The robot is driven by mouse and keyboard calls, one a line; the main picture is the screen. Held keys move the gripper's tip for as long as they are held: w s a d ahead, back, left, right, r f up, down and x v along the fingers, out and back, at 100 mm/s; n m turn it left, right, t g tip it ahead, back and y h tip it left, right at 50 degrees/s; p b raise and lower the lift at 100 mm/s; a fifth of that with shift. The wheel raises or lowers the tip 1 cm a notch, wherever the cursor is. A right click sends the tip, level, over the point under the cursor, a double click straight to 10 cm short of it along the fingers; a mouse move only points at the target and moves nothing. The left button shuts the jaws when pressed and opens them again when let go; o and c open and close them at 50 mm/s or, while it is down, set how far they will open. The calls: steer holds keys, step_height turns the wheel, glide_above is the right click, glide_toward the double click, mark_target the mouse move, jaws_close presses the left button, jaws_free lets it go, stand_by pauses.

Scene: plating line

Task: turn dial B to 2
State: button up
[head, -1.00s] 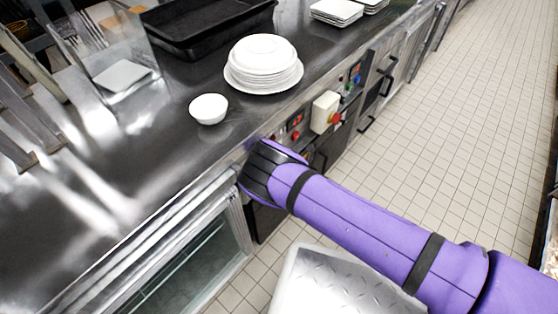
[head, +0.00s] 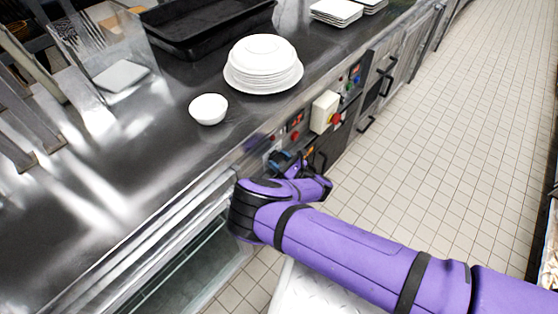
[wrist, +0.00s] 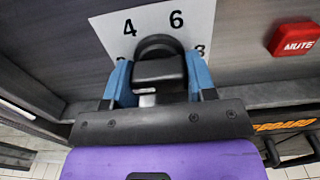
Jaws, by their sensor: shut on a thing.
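In the wrist view a black dial knob (wrist: 158,45) stands on a white scale plate (wrist: 150,17) with the numbers 4 and 6 visible and part of another number at the right edge. The blue fingers of my gripper (wrist: 160,80) are on either side of the knob, shut on it. The 2, the dial's letter and its pointer cannot be made out. In the head view my gripper (head: 283,160) is at the counter's front control panel, and my purple wrist hides most of the dial.
A red MUTE button (wrist: 295,39) is right of the dial. In the head view a white box with a red button (head: 325,112) juts from the panel. A plate stack (head: 262,66) and a white bowl (head: 208,109) stand on the counter above. The tiled floor at right is clear.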

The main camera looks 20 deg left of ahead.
stand_by(0.4)
steer(key=o, duration=0.9)
steer(key=shift+o, duration=0.2)
steer(key=v, duration=1)
steer(key=shift+s+d, duration=0.2)
steer(key=shift+d, duration=0.1)
steer(key=shift+w, duration=0.1)
